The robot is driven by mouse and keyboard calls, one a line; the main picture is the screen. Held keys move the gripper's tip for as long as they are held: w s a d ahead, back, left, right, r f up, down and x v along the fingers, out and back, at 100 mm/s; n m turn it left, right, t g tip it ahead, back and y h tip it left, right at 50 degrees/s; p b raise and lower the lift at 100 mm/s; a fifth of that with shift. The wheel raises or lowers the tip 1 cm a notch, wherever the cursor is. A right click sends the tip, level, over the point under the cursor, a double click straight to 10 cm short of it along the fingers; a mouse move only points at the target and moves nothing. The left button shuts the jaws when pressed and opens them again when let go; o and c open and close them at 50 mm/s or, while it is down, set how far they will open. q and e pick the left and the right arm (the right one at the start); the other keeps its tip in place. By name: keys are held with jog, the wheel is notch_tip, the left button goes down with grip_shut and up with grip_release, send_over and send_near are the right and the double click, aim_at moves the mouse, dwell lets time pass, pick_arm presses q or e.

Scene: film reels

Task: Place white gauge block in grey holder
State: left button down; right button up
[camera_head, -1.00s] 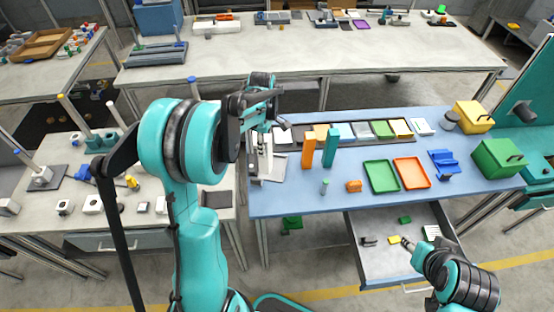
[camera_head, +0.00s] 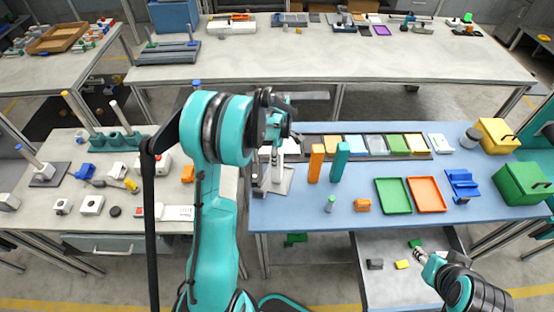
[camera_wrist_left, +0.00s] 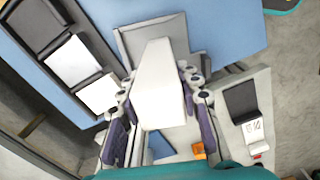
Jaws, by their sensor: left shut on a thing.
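My left gripper (camera_head: 284,132) is over the left end of the blue table. The left wrist view shows its fingers (camera_wrist_left: 160,108) on both sides of a white block (camera_wrist_left: 161,85), shut on it. A white piece shows just under the gripper in the head view (camera_head: 291,147). A grey square plate (camera_wrist_left: 128,40), which may be the grey holder, lies behind the block in the wrist view. I cannot tell whether they touch. A grey base (camera_head: 283,187) shows below the gripper in the head view. My right gripper (camera_head: 422,257) is over the open drawer; its fingers are too small to read.
A dark rack (camera_head: 434,153) of coloured tiles runs along the table's back. Orange (camera_head: 316,163) and teal (camera_head: 340,161) upright blocks stand right of my left gripper. Green (camera_head: 407,197) and orange (camera_head: 441,192) trays lie further right. The drawer (camera_head: 385,290) is open below.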

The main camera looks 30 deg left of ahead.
pick_arm(q)
jog(key=shift+f, duration=0.3)
jog(key=c, duration=1.5)
grip_release()
jog(key=shift+f, duration=0.2)
jog(key=o, duration=0.4)
jog(key=shift+o, duration=0.2)
jog(key=shift+r, duration=0.2)
